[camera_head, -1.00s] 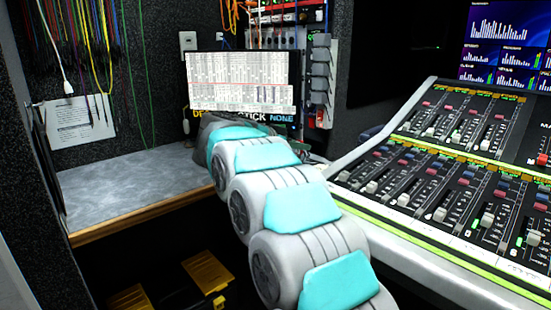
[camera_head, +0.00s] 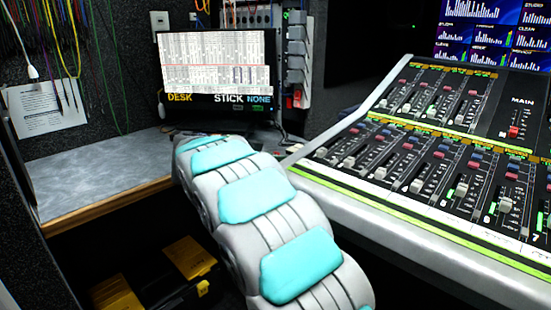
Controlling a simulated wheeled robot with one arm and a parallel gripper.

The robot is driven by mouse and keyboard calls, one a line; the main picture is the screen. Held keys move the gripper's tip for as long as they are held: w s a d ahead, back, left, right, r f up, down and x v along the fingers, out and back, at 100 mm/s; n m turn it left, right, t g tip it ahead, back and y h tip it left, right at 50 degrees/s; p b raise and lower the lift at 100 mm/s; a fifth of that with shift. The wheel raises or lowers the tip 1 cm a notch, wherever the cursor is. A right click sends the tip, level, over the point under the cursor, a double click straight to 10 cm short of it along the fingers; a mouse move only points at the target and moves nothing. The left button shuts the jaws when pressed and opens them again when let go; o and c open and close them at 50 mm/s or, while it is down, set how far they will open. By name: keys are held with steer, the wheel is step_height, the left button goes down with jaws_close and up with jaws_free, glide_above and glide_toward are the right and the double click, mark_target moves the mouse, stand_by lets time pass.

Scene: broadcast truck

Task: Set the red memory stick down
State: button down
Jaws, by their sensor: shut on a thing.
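My arm (camera_head: 255,195) reaches forward from the bottom of the head view, and its far end is over the right part of the grey desk top (camera_head: 100,182), below the monitor. My gripper is hidden beyond the arm's far links, so its jaws do not show. I cannot make out the red memory stick; whatever the gripper holds is hidden too. The monitor (camera_head: 215,65) shows a table of rows, with the words DESK, STICK and NONE along its lower edge.
A mixing console (camera_head: 430,150) with several faders fills the right side. Grey holders (camera_head: 297,60) stand right of the monitor, with a small red thing (camera_head: 297,96) low on them. Yellow boxes (camera_head: 188,257) lie below the desk. The desk's left part is clear.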

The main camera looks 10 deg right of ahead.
steer(key=c, duration=0.7)
jaws_free()
steer(key=shift+f, duration=0.1)
steer(key=shift+c, duration=0.2)
steer(key=shift+s+a+r, duration=0.1)
steer(key=shift+a+r, duration=0.05)
steer(key=shift+r, duration=0.05)
steer(key=v, duration=1.1)
steer(key=shift+s+a, duration=0.25)
steer(key=shift+r, duration=0.15)
